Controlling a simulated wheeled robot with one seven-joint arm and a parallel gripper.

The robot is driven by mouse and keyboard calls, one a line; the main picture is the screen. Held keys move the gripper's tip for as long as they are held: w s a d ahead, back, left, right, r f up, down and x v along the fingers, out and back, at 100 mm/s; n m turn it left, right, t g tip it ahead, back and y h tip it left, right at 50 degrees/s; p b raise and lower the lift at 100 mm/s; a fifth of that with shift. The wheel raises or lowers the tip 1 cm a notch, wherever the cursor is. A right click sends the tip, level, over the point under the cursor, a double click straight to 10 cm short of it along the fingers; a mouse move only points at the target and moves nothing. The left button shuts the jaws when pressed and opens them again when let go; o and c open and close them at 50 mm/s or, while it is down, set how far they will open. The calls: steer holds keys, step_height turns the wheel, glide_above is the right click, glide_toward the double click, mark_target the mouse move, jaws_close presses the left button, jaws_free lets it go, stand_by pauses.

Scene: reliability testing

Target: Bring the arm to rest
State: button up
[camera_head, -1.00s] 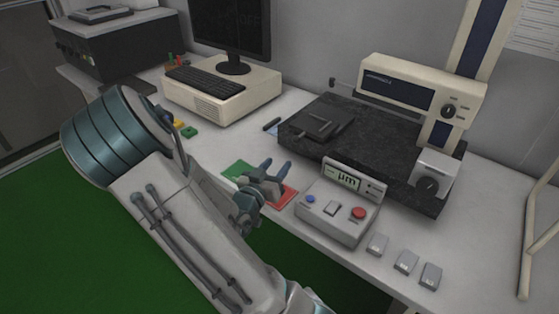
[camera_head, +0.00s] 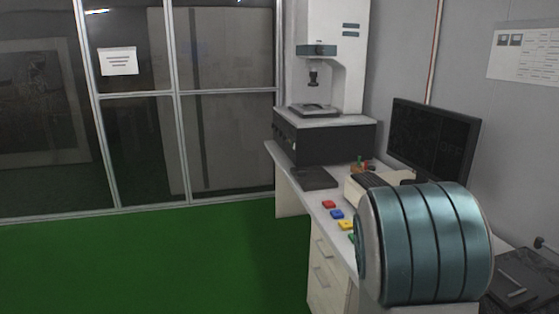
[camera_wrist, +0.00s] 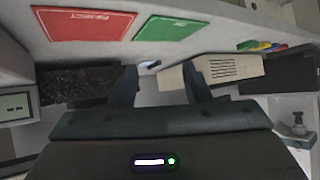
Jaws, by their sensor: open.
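My gripper (camera_wrist: 160,90) shows in the wrist view with its two dark fingers spread apart and nothing between them. In the head view only a large teal and grey joint of my arm shows at the lower right, in front of the bench; the gripper itself is out of that view. The wrist view looks across the bench top. A red panel (camera_wrist: 85,24) marked with lettering and a green panel (camera_wrist: 175,28) lie on the bench top there, apart from the fingers.
The bench holds a monitor (camera_head: 432,138), a tall white instrument (camera_head: 335,60), and small red (camera_head: 329,204), blue (camera_head: 337,214) and yellow (camera_head: 346,225) blocks. A glazed partition (camera_head: 130,100) stands behind. Green floor (camera_head: 150,262) at left is clear.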

steer(key=s+a+r+n+g+y+p, duration=0.1)
steer(key=s+a+r+n+y+p, duration=0.3)
steer(key=a+r+y, duration=0.7)
steer(key=s+a+r+n+g+h, duration=0.1)
steer(key=s+r+n+g+h, duration=0.1)
steer(key=s, duration=0.4)
steer(key=s+a+r+n+g+h, duration=0.2)
steer(key=s+r+n, duration=0.1)
steer(key=s, duration=0.4)
steer(key=shift+s+r+p, duration=0.3)
steer(key=shift+r, duration=0.3)
